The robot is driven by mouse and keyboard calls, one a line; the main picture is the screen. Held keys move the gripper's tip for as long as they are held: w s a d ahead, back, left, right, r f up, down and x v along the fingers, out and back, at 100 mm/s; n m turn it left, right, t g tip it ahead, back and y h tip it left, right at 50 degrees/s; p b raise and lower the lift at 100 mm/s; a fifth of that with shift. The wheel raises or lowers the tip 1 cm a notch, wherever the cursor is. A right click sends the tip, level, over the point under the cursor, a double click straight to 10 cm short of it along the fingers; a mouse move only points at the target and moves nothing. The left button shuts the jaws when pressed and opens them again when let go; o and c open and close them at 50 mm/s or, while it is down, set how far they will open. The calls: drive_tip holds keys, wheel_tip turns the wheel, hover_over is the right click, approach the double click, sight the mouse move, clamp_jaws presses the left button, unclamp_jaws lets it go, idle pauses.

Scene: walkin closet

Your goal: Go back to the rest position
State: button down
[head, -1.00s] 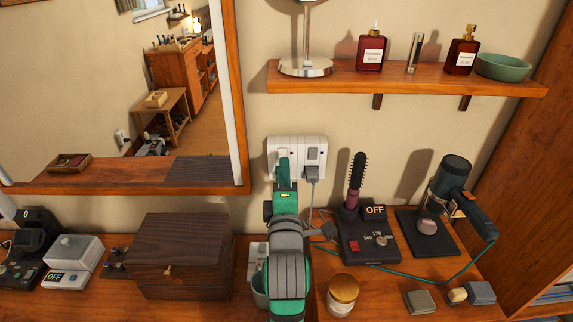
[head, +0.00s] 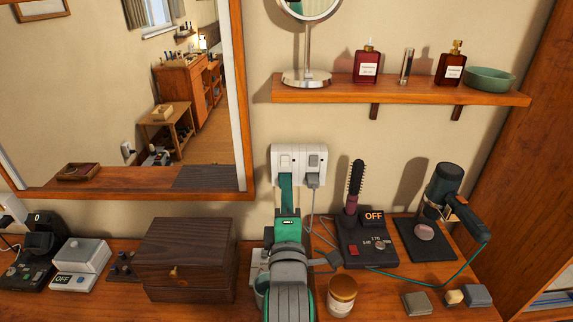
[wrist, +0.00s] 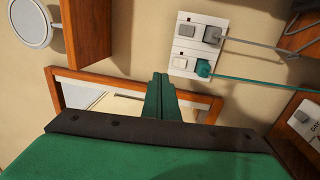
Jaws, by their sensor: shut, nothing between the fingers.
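My gripper (head: 286,192) is shut and empty, its green fingers pressed together in front of the wall below the white outlet plate (head: 299,158). In the wrist view my gripper (wrist: 160,82) shows its closed fingers apart from the plate (wrist: 186,47). A green plug (wrist: 204,67) with a green cord sits in the plate, beside a grey plug (wrist: 212,34) with a grey cord. In the head view the grey plug (head: 313,180) shows at the plate's lower right; my arm and fingers hide the area of the green plug.
A wooden box (head: 187,262) stands left of my arm. A hairbrush on its base (head: 366,242), a hair dryer (head: 445,185) and a jar (head: 341,296) stand to the right. A shelf (head: 400,92) with bottles and a mirror is above. Cords run across the counter.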

drive_tip(key=s+f+m+g, duration=0.1)
drive_tip(key=s+f+m, duration=0.4)
drive_tip(key=s+f, duration=0.5)
drive_tip(key=s+f+m+g, duration=0.1)
drive_tip(key=s+f+m, duration=0.35)
drive_tip(key=f, duration=1.05)
drive_tip(key=s+f+m+g, duration=0.1)
drive_tip(key=s+f+m, duration=0.2)
drive_tip(key=s, duration=1)
drive_tip(key=s+f+m+g, duration=0.1)
drive_tip(key=s+f+m, duration=0.3)
drive_tip(key=s, duration=1)
drive_tip(key=shift+f+m, duration=0.2)
drive_tip(key=shift+m, duration=0.65)
